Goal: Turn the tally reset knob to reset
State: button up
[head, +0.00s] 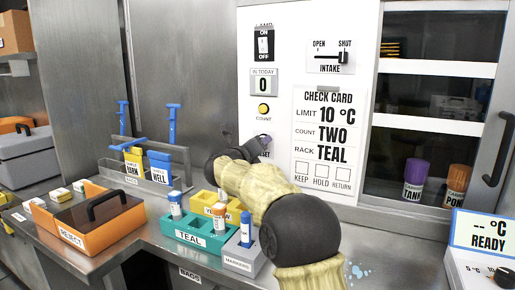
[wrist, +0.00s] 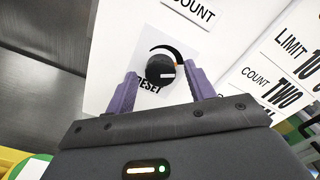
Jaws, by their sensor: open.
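The tally reset knob (wrist: 160,69) is a round black knob with a white mark, on a white plate (wrist: 120,55) with a curved black arrow and the word RESET. In the wrist view my gripper (wrist: 163,80) is open, with one purple finger on each side of the knob. I cannot tell whether the fingers touch it. In the head view my gripper (head: 262,140) is at the panel below the COUNT button, and my arm hides the knob and most of its label. The tally display (head: 263,84) above reads 0 under IN TODAY.
A yellow COUNT button (head: 263,109) and a check card (head: 327,140) are on the panel near my gripper. Below my arm stand a teal rack (head: 190,238), a grey marker holder (head: 240,262) and an orange REJECT box (head: 100,232). A READY display (head: 485,232) is at the right.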

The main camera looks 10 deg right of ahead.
jog(key=v, duration=1.7)
jog(key=shift+s+a+p, duration=0.15)
jog(key=shift+p, duration=0.3)
